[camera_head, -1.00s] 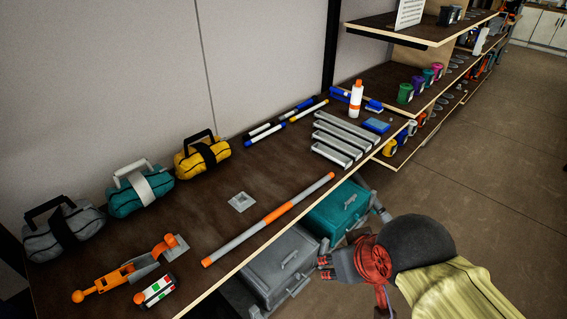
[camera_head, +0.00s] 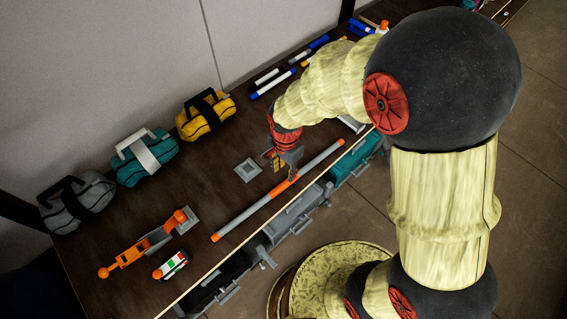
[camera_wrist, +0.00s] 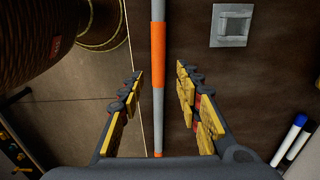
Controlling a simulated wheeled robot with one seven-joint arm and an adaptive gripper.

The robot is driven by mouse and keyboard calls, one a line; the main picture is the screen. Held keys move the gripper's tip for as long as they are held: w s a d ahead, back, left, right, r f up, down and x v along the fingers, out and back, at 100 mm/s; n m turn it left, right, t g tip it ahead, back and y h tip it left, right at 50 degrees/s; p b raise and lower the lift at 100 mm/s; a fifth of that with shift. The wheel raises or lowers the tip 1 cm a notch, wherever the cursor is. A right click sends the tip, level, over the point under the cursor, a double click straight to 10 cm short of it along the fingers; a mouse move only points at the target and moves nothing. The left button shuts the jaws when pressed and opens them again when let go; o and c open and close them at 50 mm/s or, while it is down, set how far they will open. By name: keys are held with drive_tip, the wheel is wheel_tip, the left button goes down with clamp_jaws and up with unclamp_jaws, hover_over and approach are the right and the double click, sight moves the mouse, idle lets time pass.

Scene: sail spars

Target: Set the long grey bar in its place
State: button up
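The long grey bar (camera_head: 248,213) lies on the dark table near its front edge. It has an orange middle band and an orange tip. In the wrist view the bar (camera_wrist: 158,105) runs lengthwise between my fingers. My gripper (camera_head: 284,168) points down over the bar's orange middle. In the wrist view my gripper (camera_wrist: 159,72) is open, one finger on each side of the bar, with clear gaps. A grey square plate with a raised socket (camera_head: 248,170) sits behind the bar; it also shows in the wrist view (camera_wrist: 232,26).
Grey, teal and yellow bags (camera_head: 205,115) stand along the wall. An orange jointed tool (camera_head: 148,245) and a small white-and-red-ended object (camera_head: 171,265) lie at front left. Markers (camera_head: 272,84) lie at the back. Drawers or boxes (camera_head: 300,218) are below the table edge.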

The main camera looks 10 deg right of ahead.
sight(283, 184)
drive_tip(key=shift+s+a+f+m, duration=0.15)
drive_tip(key=shift+a+f+m, duration=0.15)
drive_tip(key=shift+f, duration=0.3)
wheel_tip(283, 184, down, 7)
drive_tip(key=b, duration=0.6)
drive_tip(key=shift+f, duration=0.2)
drive_tip(key=shift+r, duration=0.15)
drive_tip(key=shift+c, duration=1.1)
clamp_jaws()
